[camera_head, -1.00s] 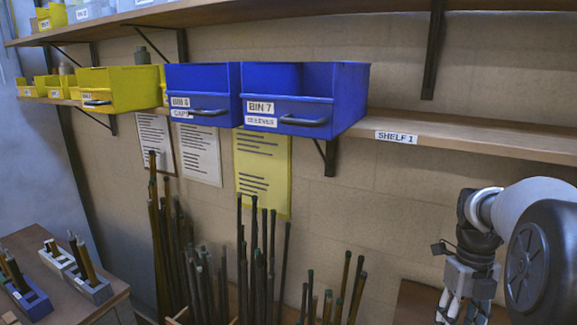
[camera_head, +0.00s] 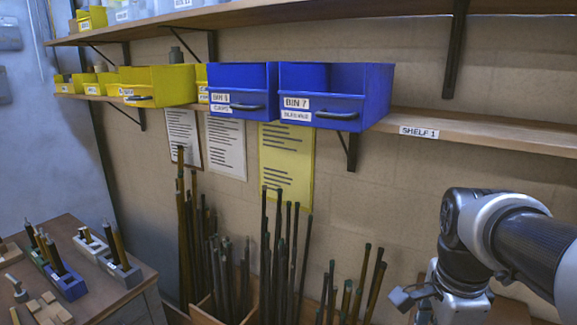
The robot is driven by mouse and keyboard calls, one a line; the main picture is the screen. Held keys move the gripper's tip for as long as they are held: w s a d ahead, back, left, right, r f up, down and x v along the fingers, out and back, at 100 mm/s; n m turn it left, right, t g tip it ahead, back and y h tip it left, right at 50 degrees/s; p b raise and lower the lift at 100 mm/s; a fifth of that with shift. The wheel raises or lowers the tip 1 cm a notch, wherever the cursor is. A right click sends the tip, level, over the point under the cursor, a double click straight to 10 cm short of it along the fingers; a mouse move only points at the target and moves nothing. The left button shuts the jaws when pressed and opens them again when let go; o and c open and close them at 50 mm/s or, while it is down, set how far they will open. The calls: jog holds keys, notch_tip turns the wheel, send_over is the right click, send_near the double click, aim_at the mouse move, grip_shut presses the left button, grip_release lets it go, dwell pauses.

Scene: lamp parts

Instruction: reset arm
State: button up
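My arm (camera_head: 520,240) reaches in from the right edge, in front of the wall and below the shelf. My gripper (camera_head: 424,312) hangs at its end near the bottom edge of the picture. Its fingers are small and partly cut off, so I cannot tell whether they are open or shut. I see no object in it.
Blue bins 6 (camera_head: 243,91) and 7 (camera_head: 336,95) and yellow bins (camera_head: 158,85) stand on shelf 1 (camera_head: 470,130). Dark rods (camera_head: 285,250) stand upright below. A bench (camera_head: 130,290) with rod holders (camera_head: 66,285) is at lower left. The wall between shelf and arm is clear.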

jog(key=s+a+n+t, duration=0.1)
jog(key=s+a+n, duration=0.4)
jog(key=n, duration=0.4)
jog(key=s+a+f+n+t, duration=0.1)
jog(key=s+a+n, duration=0.4)
jog(key=n, duration=0.5)
jog(key=shift+s+a+f+n+t+y, duration=0.2)
jog(key=shift+s+n+t+y, duration=0.15)
jog(key=shift+s+t, duration=0.3)
jog(key=shift+w, duration=0.1)
